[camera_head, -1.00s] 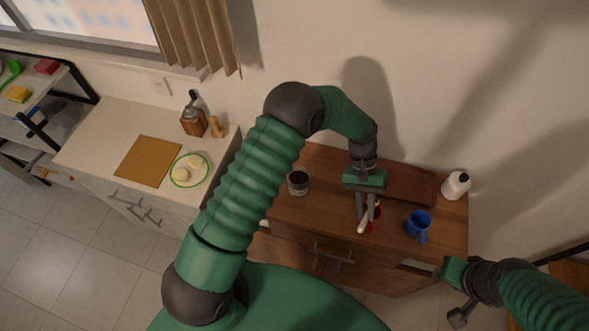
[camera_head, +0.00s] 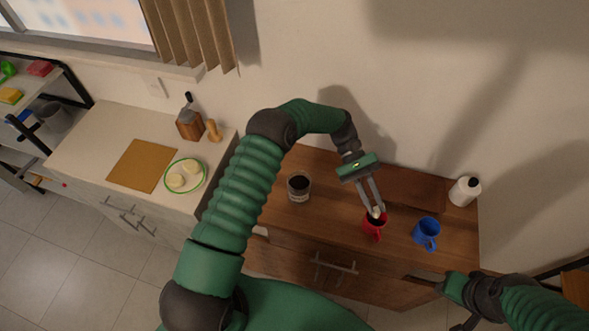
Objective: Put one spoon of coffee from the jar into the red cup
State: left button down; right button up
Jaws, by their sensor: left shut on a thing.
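The coffee jar (camera_head: 299,187), glass with dark contents, stands on the left part of the wooden cabinet top. The red cup (camera_head: 373,232) stands near its front edge, right of the jar. My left gripper (camera_head: 374,205) is just over the red cup, pointing down and tilted. It is shut on a small pale spoon (camera_head: 376,212), of which only a part shows at the cup's mouth. Whether the spoon touches the cup or holds coffee I cannot tell. My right gripper (camera_head: 458,300) is low at the right, in front of the cabinet; its fingers are unclear.
A blue cup (camera_head: 427,231) stands close to the right of the red cup. A white bottle (camera_head: 464,191) stands at the back right corner. A brown board (camera_head: 410,187) lies at the back. A light counter (camera_head: 100,150) at the left carries a cutting board and a plate.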

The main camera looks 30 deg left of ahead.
dwell(0.4)
pick_arm(q)
notch_tip(320, 180, up, 5)
jog(key=p, duration=0.3)
